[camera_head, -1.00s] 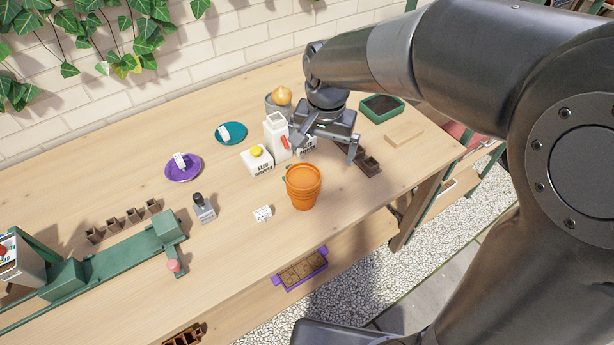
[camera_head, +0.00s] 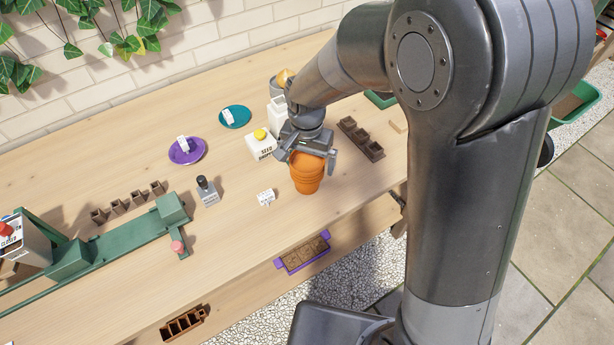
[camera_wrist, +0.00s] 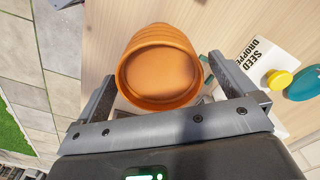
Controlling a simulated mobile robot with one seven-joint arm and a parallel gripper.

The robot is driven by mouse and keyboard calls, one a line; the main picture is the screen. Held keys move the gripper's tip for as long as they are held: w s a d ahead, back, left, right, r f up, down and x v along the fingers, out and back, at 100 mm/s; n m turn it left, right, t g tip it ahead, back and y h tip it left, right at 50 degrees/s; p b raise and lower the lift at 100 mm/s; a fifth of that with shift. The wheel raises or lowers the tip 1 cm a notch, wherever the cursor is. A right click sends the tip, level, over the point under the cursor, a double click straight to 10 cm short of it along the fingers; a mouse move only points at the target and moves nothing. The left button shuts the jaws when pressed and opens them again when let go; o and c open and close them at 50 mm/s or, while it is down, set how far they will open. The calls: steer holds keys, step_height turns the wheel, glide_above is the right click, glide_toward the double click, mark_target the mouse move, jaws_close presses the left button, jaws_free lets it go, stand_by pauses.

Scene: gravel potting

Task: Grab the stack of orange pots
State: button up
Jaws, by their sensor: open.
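The stack of orange pots (camera_head: 307,180) stands upright on the wooden bench near its front edge. In the wrist view the stack (camera_wrist: 160,70) shows its open top rim and stacked rims along its side. My gripper (camera_head: 307,160) is at the stack's upper part in the head view and hides some of its rim. In the wrist view my gripper (camera_wrist: 172,85) is open, with one finger to each side of the stack. A gap shows between the right finger and the pots; whether the left finger touches them I cannot tell.
A white seed dropper box (camera_head: 261,146) with a yellow knob stands just left of my gripper. A small white block (camera_head: 266,197) lies left of the pots. A brown tray of cells (camera_head: 360,139) lies to the right. The bench's front edge is close to the pots.

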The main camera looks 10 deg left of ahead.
step_height(320, 180, down, 2)
steer(key=shift+f, duration=0.2)
steer(key=c, duration=1.3)
